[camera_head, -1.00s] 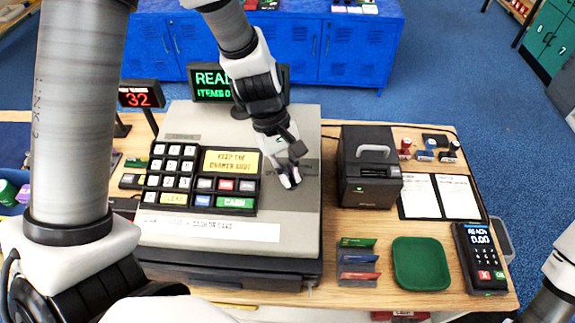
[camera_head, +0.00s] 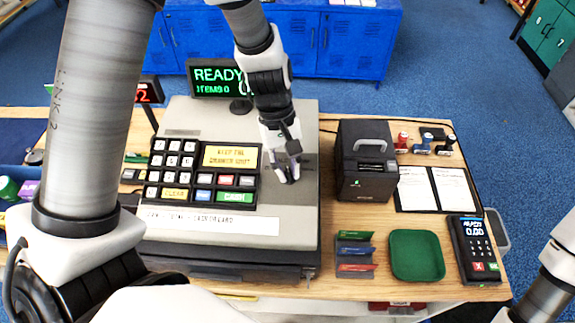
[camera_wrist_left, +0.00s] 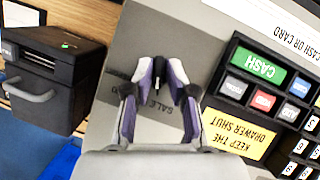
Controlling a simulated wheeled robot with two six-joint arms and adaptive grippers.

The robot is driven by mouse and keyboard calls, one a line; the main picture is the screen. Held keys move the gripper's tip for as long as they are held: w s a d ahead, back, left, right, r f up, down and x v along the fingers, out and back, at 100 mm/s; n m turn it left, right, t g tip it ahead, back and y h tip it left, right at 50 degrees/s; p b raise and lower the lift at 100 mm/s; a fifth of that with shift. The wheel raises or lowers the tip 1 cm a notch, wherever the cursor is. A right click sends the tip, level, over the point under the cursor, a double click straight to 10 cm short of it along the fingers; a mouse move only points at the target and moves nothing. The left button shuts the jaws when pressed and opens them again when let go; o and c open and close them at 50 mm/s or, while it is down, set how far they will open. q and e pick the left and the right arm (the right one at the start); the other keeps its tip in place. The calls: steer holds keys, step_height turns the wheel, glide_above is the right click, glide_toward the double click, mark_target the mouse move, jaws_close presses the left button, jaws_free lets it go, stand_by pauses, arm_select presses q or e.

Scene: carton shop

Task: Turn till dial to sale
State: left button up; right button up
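The till (camera_head: 184,114) is a large grey cash register with a black keypad, seen in the head view. My left gripper (camera_head: 288,175) points down at the till's top plate, right of the keypad. In the left wrist view, its two purple-and-grey fingers (camera_wrist_left: 164,75) are apart, with a small dark peg, apparently the dial (camera_wrist_left: 159,64), between or just beyond the tips. The word SALE (camera_wrist_left: 152,95) shows on the plate between the fingers. The dial is hidden by the gripper in the head view. I cannot tell if the fingers touch it. My right gripper is out of view.
A black printer (camera_head: 365,165) with a grey handle stands right of the till. Several stamps (camera_head: 423,146), a green tray (camera_head: 416,255), a card rack (camera_head: 355,250) and a card terminal (camera_head: 476,250) lie further right. The till display (camera_head: 217,78) reads READY.

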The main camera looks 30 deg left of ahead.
arm_select(q)
steer(key=shift+w+f, duration=0.1)
stand_by(0.3)
steer(key=shift+w+a+r, duration=0.1)
steer(key=shift+w+r, duration=0.05)
steer(key=shift+r, duration=0.3)
steer(key=v, duration=1.1)
